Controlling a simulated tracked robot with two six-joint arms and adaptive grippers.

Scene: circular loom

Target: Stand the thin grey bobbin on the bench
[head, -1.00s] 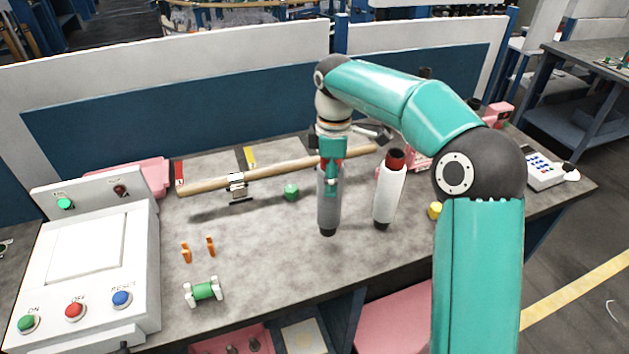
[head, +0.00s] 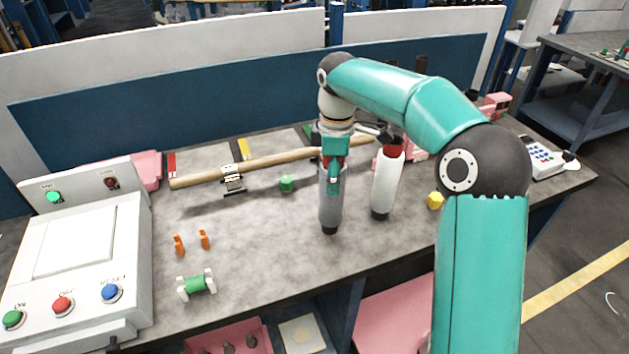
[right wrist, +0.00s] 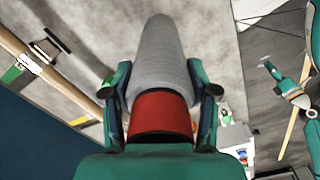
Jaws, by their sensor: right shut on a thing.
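The thin grey bobbin (head: 330,207) is upright above the front middle of the bench (head: 270,250). Its dark lower end is close to the bench top; I cannot tell whether it touches. My right gripper (head: 333,165) is shut around its upper part from above. In the right wrist view the grey bobbin (right wrist: 160,65) lies between the two fingers of my right gripper (right wrist: 153,80), its red end near the palm. My left gripper is not in view.
A white bobbin with a red top (head: 387,185) stands close to the right. A wooden rod (head: 280,159) crosses behind, with a small green piece (head: 286,184) before it. A yellow piece (head: 435,201) lies right. The control box (head: 75,265) stands left.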

